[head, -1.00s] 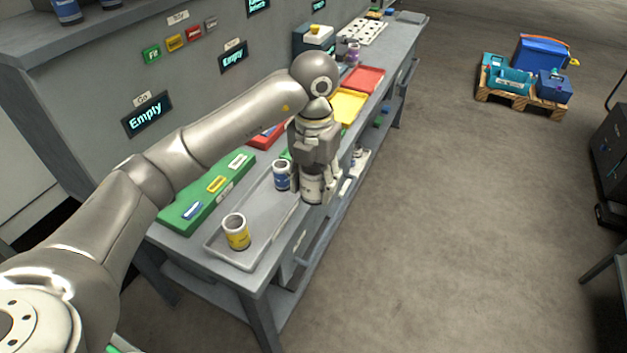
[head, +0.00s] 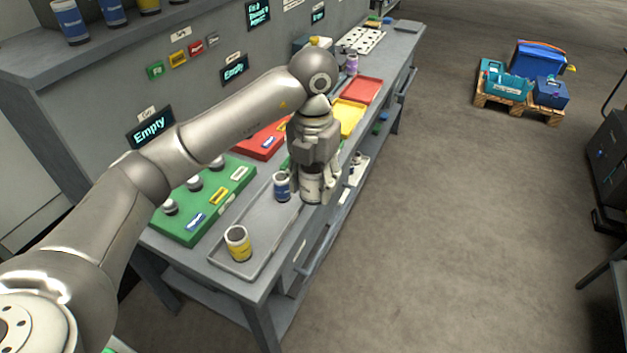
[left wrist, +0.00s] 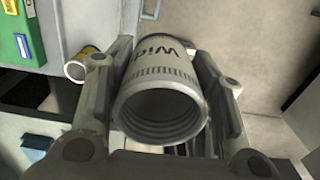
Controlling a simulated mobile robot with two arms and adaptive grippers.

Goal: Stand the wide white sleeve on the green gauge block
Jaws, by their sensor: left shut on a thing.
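My left gripper (head: 312,190) is shut on the wide white sleeve (head: 312,187), which hangs upright at the front edge of the grey tray; whether it touches the tray is unclear. In the left wrist view the sleeve (left wrist: 160,100) sits between both fingers, its open threaded end toward the camera and part of its "Wid" lettering showing. The green gauge block (head: 234,179) lies left of the gripper on the bench. My right gripper is not in view.
The grey tray (head: 256,240) holds a yellow-banded sleeve (head: 237,243) and a blue-banded sleeve (head: 282,187). A red block (head: 262,141), a yellow tray (head: 350,116) and a red tray (head: 362,90) lie farther along the bench.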

